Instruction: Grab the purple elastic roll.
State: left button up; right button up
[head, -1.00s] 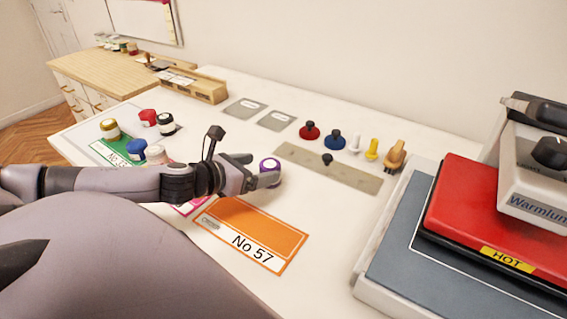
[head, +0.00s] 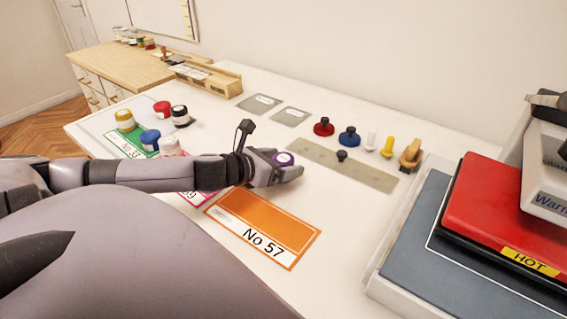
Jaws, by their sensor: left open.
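The purple elastic roll (head: 284,158) stands on the white table, with its purple and white top showing. My left gripper (head: 281,171) is at the roll, its open fingers reaching past the near side. The fingers hide the roll's lower part, and I cannot tell whether they touch it. My right gripper is not in view.
An orange No 57 card (head: 265,228) lies in front. Several other rolls, including a blue one (head: 150,139), stand left near a green card (head: 117,146). A grey strip (head: 340,165) and knobs lie behind right. A heat press (head: 500,215) fills the right.

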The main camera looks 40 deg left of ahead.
pick_arm(q)
jog(key=shift+x, duration=1.45)
jog(key=shift+s, duration=0.1)
jog(key=c, duration=1)
